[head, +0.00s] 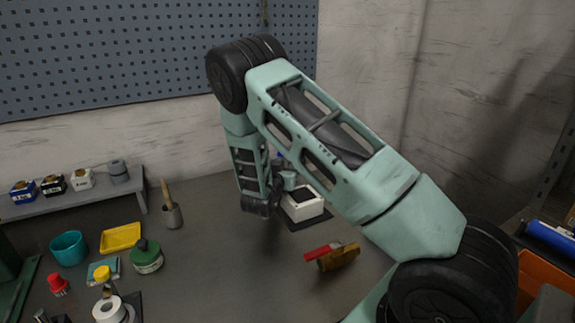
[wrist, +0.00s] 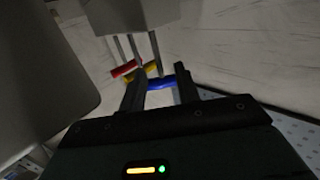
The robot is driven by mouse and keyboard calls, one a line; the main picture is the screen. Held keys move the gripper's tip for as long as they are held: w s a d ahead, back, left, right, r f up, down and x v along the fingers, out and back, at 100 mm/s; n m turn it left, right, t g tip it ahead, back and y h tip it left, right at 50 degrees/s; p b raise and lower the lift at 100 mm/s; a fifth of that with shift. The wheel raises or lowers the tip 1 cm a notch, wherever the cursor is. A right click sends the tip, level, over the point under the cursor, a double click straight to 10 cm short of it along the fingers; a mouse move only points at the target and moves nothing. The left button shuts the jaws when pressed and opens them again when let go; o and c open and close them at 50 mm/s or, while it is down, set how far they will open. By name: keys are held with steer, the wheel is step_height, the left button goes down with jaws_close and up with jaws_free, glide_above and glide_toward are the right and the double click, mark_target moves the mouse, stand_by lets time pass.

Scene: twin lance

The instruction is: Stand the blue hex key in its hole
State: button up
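In the wrist view, my gripper (wrist: 160,69) has its two dark fingers on either side of the blue hex key (wrist: 163,83). The fingers appear closed against the two ends of its blue cross handle. Its thin grey shaft runs parallel to two other shafts, toward the grey block (wrist: 130,15) at the top. I cannot tell whether its tip is inside a hole. A red-handled key (wrist: 124,68) and a yellow-handled key (wrist: 152,69) stand close beside it.
In the head view, a white block (head: 303,208) sits on a dark mat behind my arm. A red object (head: 317,253) and a yellow-brown one (head: 340,257) lie in front. A yellow tray (head: 120,238), teal cup (head: 68,248) and green-topped jar (head: 147,257) stand left.

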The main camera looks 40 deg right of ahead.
steer(key=b+v, duration=0.2)
steer(key=v, duration=1.3)
